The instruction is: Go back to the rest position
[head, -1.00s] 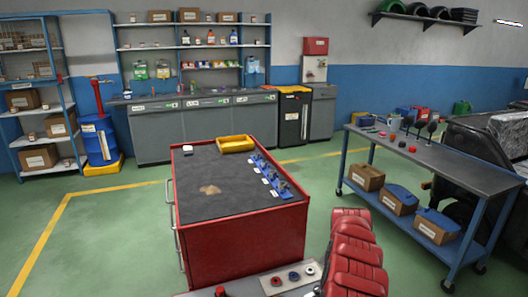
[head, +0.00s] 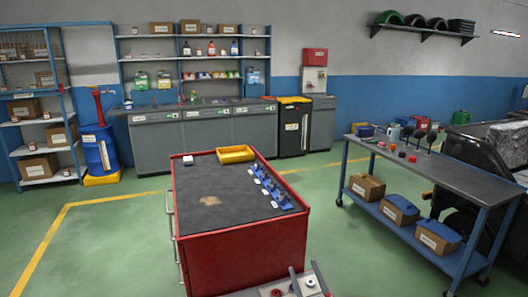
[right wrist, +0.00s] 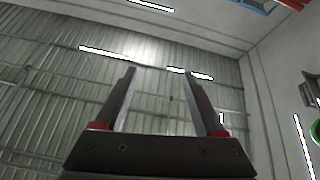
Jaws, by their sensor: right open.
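My right gripper (head: 306,274) shows at the bottom edge of the head view, in front of the near side of the red tool cabinet (head: 250,246). Its two fingers point upward and stand apart with nothing between them. In the right wrist view the open, empty gripper (right wrist: 160,72) points up at the slatted ceiling (right wrist: 60,95) with its light strips. My left gripper is not in view.
A yellow tray (head: 236,154) and a blue tool rack (head: 272,188) sit on the cabinet's dark top. A workbench (head: 440,176) with boxes below stands at the right. Shelves and counters line the back wall. The green floor (head: 110,240) at the left is clear.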

